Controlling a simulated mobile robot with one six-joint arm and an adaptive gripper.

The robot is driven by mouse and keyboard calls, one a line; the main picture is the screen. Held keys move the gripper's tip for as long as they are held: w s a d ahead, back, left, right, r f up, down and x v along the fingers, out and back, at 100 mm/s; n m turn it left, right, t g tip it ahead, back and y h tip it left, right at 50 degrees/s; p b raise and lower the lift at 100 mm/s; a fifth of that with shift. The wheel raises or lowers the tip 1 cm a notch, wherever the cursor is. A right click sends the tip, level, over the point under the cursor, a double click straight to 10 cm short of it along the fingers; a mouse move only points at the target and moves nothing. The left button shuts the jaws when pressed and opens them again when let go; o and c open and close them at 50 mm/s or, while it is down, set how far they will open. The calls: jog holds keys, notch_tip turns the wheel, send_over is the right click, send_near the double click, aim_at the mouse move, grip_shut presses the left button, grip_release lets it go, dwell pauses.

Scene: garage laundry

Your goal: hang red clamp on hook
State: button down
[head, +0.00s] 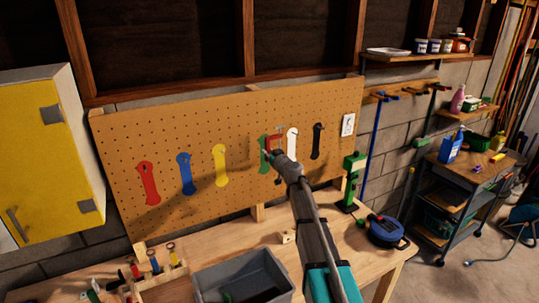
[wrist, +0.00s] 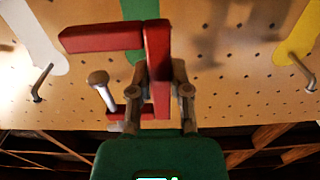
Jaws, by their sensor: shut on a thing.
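A red clamp (wrist: 157,50) with a screw and a pale round-ended handle is gripped between both fingers of my gripper (wrist: 161,85) in the wrist view. In the head view, my gripper (head: 277,155) is in front of the pegboard (head: 240,125) at the green shape (head: 263,155), with a little of the clamp (head: 270,142) showing. The red shape (head: 147,183) is at the board's far left. Metal hooks show at the white shape (wrist: 38,84) and the yellow shape (wrist: 303,70) in the wrist view. Any hook at the green shape is hidden by the clamp. I cannot tell whether the clamp touches the board.
Below the board is a wooden bench with a grey bin (head: 243,278), a tool rack (head: 155,278), a green clamp-like tool (head: 352,180) and a blue reel (head: 387,231). A yellow cabinet (head: 50,150) is at left. Blue (head: 185,173) and black (head: 316,141) shapes are also on the board.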

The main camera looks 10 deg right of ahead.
jog(key=shift+x, duration=0.95)
jog(key=shift+w+a+f+b, duration=0.2)
jog(key=shift+w+f+b, duration=0.4)
jog(key=shift+f+b, duration=0.05)
jog(key=c, duration=0.5)
grip_release()
jog(key=v, duration=1.2)
